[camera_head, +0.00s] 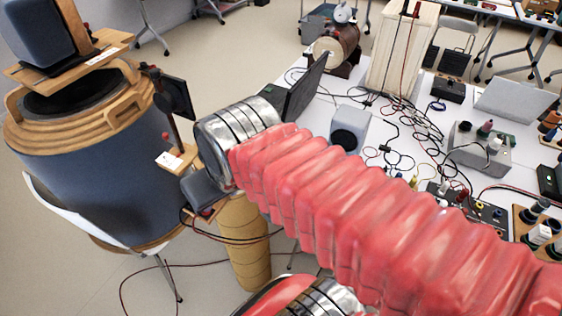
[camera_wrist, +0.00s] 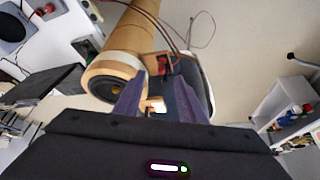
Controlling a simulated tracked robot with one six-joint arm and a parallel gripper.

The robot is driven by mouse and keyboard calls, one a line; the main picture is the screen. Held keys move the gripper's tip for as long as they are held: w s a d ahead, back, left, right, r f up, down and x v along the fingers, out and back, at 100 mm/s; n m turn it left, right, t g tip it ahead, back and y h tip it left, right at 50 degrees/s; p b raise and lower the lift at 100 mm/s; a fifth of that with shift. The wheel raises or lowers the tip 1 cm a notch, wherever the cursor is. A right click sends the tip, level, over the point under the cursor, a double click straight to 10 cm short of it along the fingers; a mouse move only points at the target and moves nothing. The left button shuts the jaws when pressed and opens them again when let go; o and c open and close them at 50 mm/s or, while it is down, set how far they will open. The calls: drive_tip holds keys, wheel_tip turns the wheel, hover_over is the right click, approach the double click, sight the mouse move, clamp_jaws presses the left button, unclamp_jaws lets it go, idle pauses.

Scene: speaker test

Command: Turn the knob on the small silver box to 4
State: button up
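A silver-grey box (camera_head: 480,152) with several small upright fittings stands on the white table at the right of the head view. I cannot tell whether it is the task's box, and no knob setting can be read. My gripper (camera_wrist: 156,75) shows in the wrist view with its two purple fingers apart. A red terminal with wires (camera_wrist: 162,65) and a small wooden board appear between and beyond the fingertips; contact cannot be told. In the head view my red sleeved arm reaches left, and the gripper's fingers are not clearly visible.
A tan cardboard tube (camera_head: 245,245) stands near the arm's end; its dark round end (camera_wrist: 103,86) shows in the wrist view. A large blue drum (camera_head: 95,170) is at left.

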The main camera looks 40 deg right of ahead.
drive_tip(key=w+d+f+n, duration=0.1)
drive_tip(key=w+d+f, duration=0.2)
drive_tip(key=d, duration=0.8)
drive_tip(key=w+d+f+n+g+y, duration=0.1)
drive_tip(key=w+d+f, duration=0.3)
drive_tip(key=d, duration=0.7)
drive_tip(key=w+d+f+n+y, duration=0.1)
drive_tip(key=w+d+f+n, duration=0.2)
drive_tip(key=d+f, duration=0.3)
drive_tip(key=w+d, duration=0.1)
drive_tip(key=d, duration=0.3)
drive_tip(key=shift+w+d+f, duration=0.15)
drive_tip(key=shift+d+f, duration=0.2)
drive_tip(key=shift+d, duration=0.05)
drive_tip(key=x, duration=1.3)
drive_tip(key=shift+f, duration=0.4)
drive_tip(key=shift+c, duration=0.3)
clamp_jaws()
